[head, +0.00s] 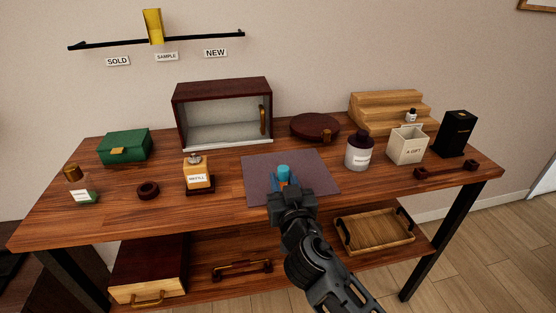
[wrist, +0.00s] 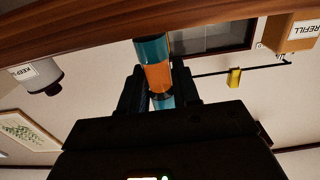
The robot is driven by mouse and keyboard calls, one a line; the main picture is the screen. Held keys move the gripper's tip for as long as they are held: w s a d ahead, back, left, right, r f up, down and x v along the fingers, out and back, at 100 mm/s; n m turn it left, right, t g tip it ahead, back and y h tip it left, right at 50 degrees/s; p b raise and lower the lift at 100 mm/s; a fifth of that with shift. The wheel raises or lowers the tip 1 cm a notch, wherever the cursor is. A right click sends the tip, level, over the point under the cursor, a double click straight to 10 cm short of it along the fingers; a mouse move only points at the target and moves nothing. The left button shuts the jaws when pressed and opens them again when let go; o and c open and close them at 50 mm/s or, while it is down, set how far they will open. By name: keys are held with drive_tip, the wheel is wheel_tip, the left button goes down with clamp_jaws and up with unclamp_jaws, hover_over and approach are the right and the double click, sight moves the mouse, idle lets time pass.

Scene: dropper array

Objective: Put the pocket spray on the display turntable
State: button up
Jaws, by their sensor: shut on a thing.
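The pocket spray (head: 284,171) is a small cylinder with a blue-teal end, seen just beyond my gripper (head: 286,187) over the purple mat. In the wrist view, the spray (wrist: 158,76) shows an orange middle between teal ends. My gripper (wrist: 160,92) is shut on it, with one dark finger on each side. I cannot tell whether the spray touches the mat. The display turntable (head: 315,124) appears to be the round dark-red wooden disc with a brown tab, at the back of the table, right of the cabinet. Its top is bare.
The purple mat (head: 255,183) lies mid-table. An open-fronted cabinet (head: 222,86) stands behind it. A KEEP-type labelled jar (head: 358,158), a gift box (head: 407,147) and wooden steps (head: 372,103) stand to the right. A REFILL bottle (head: 197,168) stands left of the mat.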

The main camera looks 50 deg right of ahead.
drive_tip(key=shift+x, duration=1.05)
drive_tip(key=p+x, duration=0.1)
drive_tip(key=x, duration=0.3)
drive_tip(key=shift+d+r, duration=0.1)
drive_tip(key=shift+f+p, duration=0.2)
drive_tip(key=shift+p, duration=0.25)
drive_tip(key=shift+f, duration=0.2)
drive_tip(key=o, duration=1)
drive_tip(key=shift+o, duration=0.2)
drive_tip(key=shift+r, duration=0.1)
